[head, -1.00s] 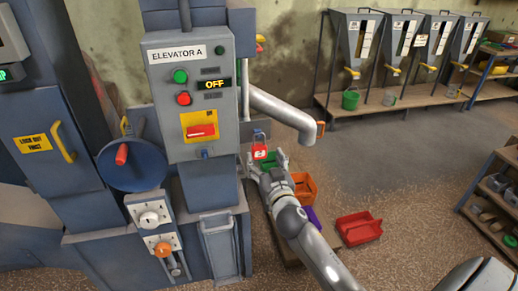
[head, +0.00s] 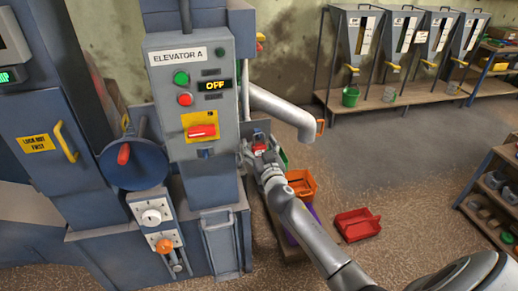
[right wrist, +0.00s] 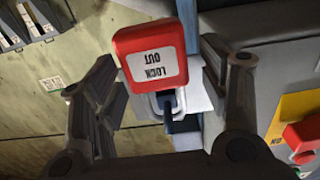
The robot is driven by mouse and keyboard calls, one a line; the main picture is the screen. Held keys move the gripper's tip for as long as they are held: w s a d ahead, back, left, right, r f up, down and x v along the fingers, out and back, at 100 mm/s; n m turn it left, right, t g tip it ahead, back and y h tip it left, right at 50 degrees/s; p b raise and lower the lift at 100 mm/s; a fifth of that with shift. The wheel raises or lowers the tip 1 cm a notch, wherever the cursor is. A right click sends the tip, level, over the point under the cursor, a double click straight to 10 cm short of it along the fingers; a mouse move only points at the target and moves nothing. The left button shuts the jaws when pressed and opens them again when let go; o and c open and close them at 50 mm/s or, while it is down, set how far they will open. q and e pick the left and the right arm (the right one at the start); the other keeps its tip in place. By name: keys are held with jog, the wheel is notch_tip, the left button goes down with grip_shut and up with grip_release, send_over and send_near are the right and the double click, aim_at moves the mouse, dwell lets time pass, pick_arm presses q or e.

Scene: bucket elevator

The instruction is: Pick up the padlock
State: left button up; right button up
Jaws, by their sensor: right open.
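The padlock (right wrist: 151,57) is red with a white "LOCK OUT" label, upside down in the right wrist view. Its shackle is around or beside a dark hook or peg; I cannot tell which. In the head view the padlock (head: 258,149) is small and partly hidden by my right gripper (head: 259,160), right of the control box. In the right wrist view my right gripper (right wrist: 160,100) is open, with one finger on each side of the padlock and visible gaps. My left gripper is not in view.
The Elevator A control box (head: 190,100) is close on the left, its display reading OFF. A grey pipe (head: 285,108) is just beyond the gripper. An orange bin (head: 301,184) and a red bin (head: 357,225) lie below.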

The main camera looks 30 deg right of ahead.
jog(key=c, duration=1.1)
jog(key=shift+c, duration=0.3)
jog(key=shift+r, duration=0.1)
jog(key=shift+r, duration=0.5)
jog(key=b+v, duration=0.1)
jog(key=v, duration=0.5)
jog(key=b+v, duration=0.1)
jog(key=v, duration=0.5)
jog(key=b+v, duration=0.1)
jog(key=v, duration=0.5)
jog(key=shift+r+b, duration=0.3)
jog(key=shift+s+a+f+n+t+y, duration=0.1)
jog(key=shift+s+a+f+n+y, duration=0.6)
jog(key=shift+s+a, duration=1.4)
jog(key=shift+s+a+f+n+t+y, duration=0.1)
jog(key=shift+s+a+f+n+y, duration=0.25)
jog(key=shift+s+a+y, duration=1.15)
jog(key=shift+s+a+f+n+t+y, duration=0.1)
jog(key=shift+s+a+f+n+y, duration=0.3)
jog(key=shift+s+a, duration=2.2)
jog(key=shift+w+a, duration=0.2)
jog(key=shift+w, duration=0.05)
